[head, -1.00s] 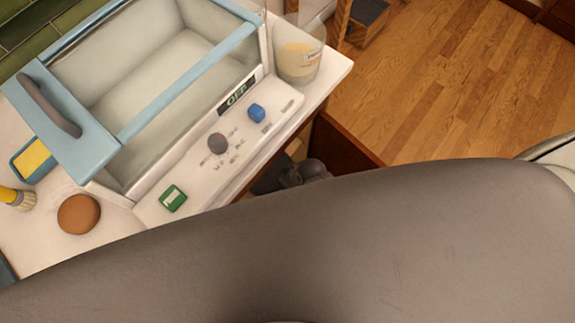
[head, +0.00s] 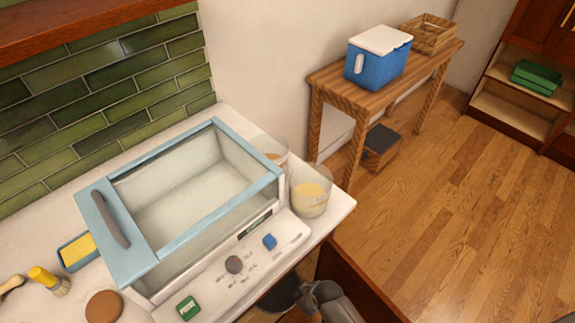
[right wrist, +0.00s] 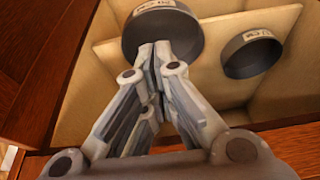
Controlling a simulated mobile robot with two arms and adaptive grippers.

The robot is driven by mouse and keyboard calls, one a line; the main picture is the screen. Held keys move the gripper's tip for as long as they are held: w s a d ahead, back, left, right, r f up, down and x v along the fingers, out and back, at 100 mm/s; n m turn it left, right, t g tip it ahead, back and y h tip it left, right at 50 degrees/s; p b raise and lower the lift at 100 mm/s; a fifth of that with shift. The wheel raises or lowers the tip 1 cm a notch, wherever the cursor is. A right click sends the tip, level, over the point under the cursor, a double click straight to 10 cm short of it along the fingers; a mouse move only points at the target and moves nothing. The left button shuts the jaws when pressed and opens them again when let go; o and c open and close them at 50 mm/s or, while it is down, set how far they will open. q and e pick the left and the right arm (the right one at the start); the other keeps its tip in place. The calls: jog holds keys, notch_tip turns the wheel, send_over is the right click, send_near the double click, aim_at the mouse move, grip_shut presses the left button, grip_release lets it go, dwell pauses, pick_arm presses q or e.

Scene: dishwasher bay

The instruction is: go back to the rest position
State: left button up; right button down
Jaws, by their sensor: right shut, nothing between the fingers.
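My right gripper (right wrist: 156,52) is shut and empty in the right wrist view. Its fingertips overlap a dark grey round container (right wrist: 180,32) with a pale label; I cannot tell whether they touch it. A second dark grey round container (right wrist: 252,56) sits to the right, in another part of the pale divided wooden drawer (right wrist: 100,62). In the head view, part of my right arm and gripper (head: 328,300) shows at the bottom, beside the counter edge; its fingertips are unclear there. My left gripper is not in view.
A blue-framed glass-sided machine (head: 170,247) stands on the white counter (head: 325,222). A cup (head: 310,195), sponge tray (head: 77,250), brush (head: 50,282) and brown disc (head: 103,307) are around it. A wooden table (head: 340,85) bears a blue cooler (head: 378,58). The wooden floor at right is clear.

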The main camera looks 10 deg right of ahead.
jog(key=s+d+f+m+g+h+b, duration=0.1)
jog(key=s+d+f+b, duration=0.3)
jog(key=s+f, duration=0.8)
notch_tip(320, 180, down, 3)
jog(key=shift+s+d+r+m+b, duration=0.25)
jog(key=shift+d+m, duration=0.25)
jog(key=shift+d, duration=0.65)
jog(key=c, duration=2)
grip_release()
jog(key=s+d+f+b, duration=0.1)
jog(key=s+d+f, duration=0.1)
jog(key=s, duration=0.3)
jog(key=s+d+f+m+b, duration=0.1)
jog(key=s+d+f, duration=0.1)
jog(key=s, duration=0.3)
jog(key=s+d+f+m+g+h+b, duration=0.1)
jog(key=s+d+f, duration=0.2)
jog(key=s+f, duration=0.1)
jog(key=shift+s+f, duration=0.1)
jog(key=shift+s, duration=0.3)
jog(key=shift+c, duration=0.2)
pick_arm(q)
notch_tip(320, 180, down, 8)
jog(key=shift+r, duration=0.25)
pick_arm(e)
jog(key=o, duration=0.5)
jog(key=shift+s, duration=0.2)
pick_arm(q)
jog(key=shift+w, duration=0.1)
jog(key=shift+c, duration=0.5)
